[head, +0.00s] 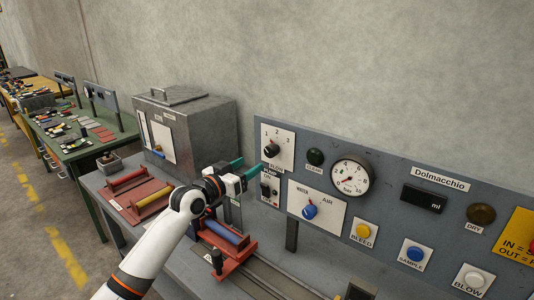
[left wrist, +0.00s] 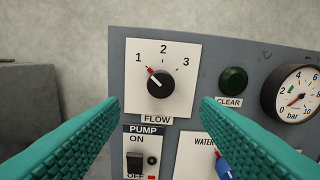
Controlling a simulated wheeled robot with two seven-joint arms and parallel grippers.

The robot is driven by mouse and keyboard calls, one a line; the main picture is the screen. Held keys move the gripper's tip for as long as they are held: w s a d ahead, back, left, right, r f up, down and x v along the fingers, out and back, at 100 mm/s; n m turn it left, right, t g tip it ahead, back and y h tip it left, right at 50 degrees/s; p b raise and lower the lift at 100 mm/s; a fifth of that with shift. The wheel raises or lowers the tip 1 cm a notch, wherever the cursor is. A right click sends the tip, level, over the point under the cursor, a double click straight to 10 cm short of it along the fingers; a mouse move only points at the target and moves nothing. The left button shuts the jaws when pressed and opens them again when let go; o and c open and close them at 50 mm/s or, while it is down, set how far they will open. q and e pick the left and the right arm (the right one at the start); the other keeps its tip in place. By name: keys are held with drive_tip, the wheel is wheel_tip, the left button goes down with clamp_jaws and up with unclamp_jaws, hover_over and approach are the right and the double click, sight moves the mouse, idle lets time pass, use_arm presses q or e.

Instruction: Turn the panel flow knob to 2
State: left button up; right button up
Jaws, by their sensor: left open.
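The flow knob (left wrist: 161,83) is a round black knob with a red pointer on a white plate marked 1, 2 and 3, labelled FLOW. Its pointer is turned toward 1. It also shows in the head view (head: 271,150) at the upper left of the grey panel (head: 387,160). My left gripper (head: 250,170) is open, with teal fingers in front of the panel just below and left of the knob. In the left wrist view the fingers (left wrist: 160,110) spread to either side, with the knob between them and nothing held. My right gripper is not in view.
The pump switch (left wrist: 135,162) sits just below the flow plate. The green clear button (left wrist: 233,81) and pressure gauge (head: 352,176) are to its right. The water/air knob (head: 310,210) is lower. A metal box (head: 205,120) stands left of the panel.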

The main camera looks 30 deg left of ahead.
sight(267, 154)
use_arm(q)
drive_tip(key=w, duration=0.3)
drive_tip(key=w+p, duration=0.1)
drive_tip(key=w, duration=0.2)
drive_tip(key=w+d, duration=0.1)
drive_tip(key=w, duration=0.2)
drive_tip(key=shift+w+p, duration=0.2)
drive_tip(key=shift+p, duration=0.15)
drive_tip(key=c, duration=1)
drive_tip(key=shift+a+f+m+b, duration=0.1)
drive_tip(key=shift+f+m+b, duration=0.15)
drive_tip(key=shift+m+b, duration=0.7)
drive_tip(key=m+b, duration=0.2)
drive_tip(key=b, duration=0.1)
drive_tip(key=shift+a+r+m+b, duration=0.15)
drive_tip(key=shift+m+b, duration=0.35)
drive_tip(key=shift+m, duration=0.75)
drive_tip(key=shift+r+m, duration=0.1)
drive_tip(key=shift+m, duration=1.8)
